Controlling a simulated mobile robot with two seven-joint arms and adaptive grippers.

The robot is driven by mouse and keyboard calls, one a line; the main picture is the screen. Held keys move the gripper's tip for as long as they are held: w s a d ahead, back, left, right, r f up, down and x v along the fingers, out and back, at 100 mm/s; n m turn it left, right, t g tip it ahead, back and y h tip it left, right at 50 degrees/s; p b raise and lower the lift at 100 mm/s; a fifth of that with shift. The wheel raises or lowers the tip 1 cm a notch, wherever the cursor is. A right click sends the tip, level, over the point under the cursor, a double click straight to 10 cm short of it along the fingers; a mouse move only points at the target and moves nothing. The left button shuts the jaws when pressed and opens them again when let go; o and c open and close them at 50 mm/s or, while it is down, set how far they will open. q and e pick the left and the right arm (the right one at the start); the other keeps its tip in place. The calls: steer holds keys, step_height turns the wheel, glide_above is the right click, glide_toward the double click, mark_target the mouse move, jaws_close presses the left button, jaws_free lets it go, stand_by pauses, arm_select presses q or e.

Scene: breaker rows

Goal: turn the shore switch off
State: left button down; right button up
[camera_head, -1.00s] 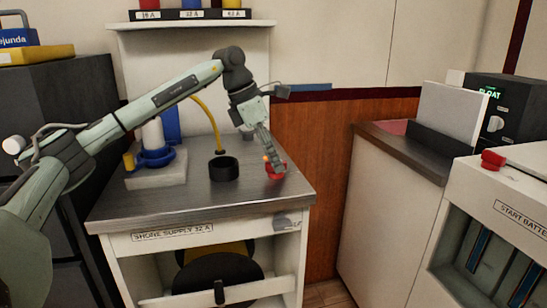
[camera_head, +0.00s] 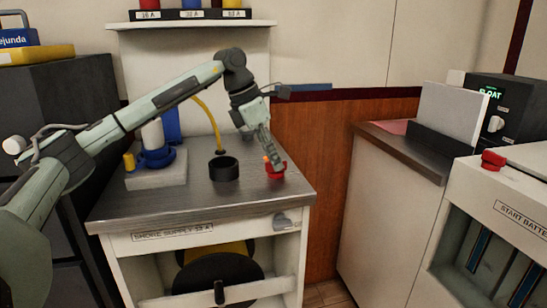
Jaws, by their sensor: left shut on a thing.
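A small red knob-like thing (camera_head: 276,172) sits at the right end of the steel worktop. My left gripper (camera_head: 273,160) points down at it from above, with its fingers shut on its upper part. The fingers hide part of the knob, and I cannot read its position. The cabinet front below carries the label "SHORE SUPPLY 32 A" (camera_head: 172,232). A grey handle-like part (camera_head: 287,220) is on that front at the right. My right gripper is not in view.
A black ring-shaped cup (camera_head: 224,169) and a pale block (camera_head: 157,172) with a blue fitting stand left of the gripper. A yellow cable (camera_head: 207,118) rises behind the cup. Another red knob (camera_head: 493,160) is on the battery box at the right.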

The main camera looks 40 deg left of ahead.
arm_select(q)
steer(key=n+t+y, duration=0.1)
steer(key=n, duration=0.2)
steer(key=shift+d+n+p, duration=0.15)
steer(key=shift+n+p, duration=0.15)
steer(key=shift+n+y, duration=0.5)
steer(key=shift+n, duration=0.4)
steer(key=shift+d+r+n+y, duration=0.1)
steer(key=shift+n+y, duration=0.3)
steer(key=shift+n, duration=1)
steer(key=n+y, duration=0.1)
steer(key=n, duration=0.2)
steer(key=n+y+p, duration=0.1)
steer(key=n, duration=0.3)
steer(key=shift+d+g+y, duration=0.15)
steer(key=shift+g+y, duration=0.25)
steer(key=shift+n, duration=0.5)
steer(key=shift+n+g+y, duration=0.3)
steer(key=shift+n, duration=0.3)
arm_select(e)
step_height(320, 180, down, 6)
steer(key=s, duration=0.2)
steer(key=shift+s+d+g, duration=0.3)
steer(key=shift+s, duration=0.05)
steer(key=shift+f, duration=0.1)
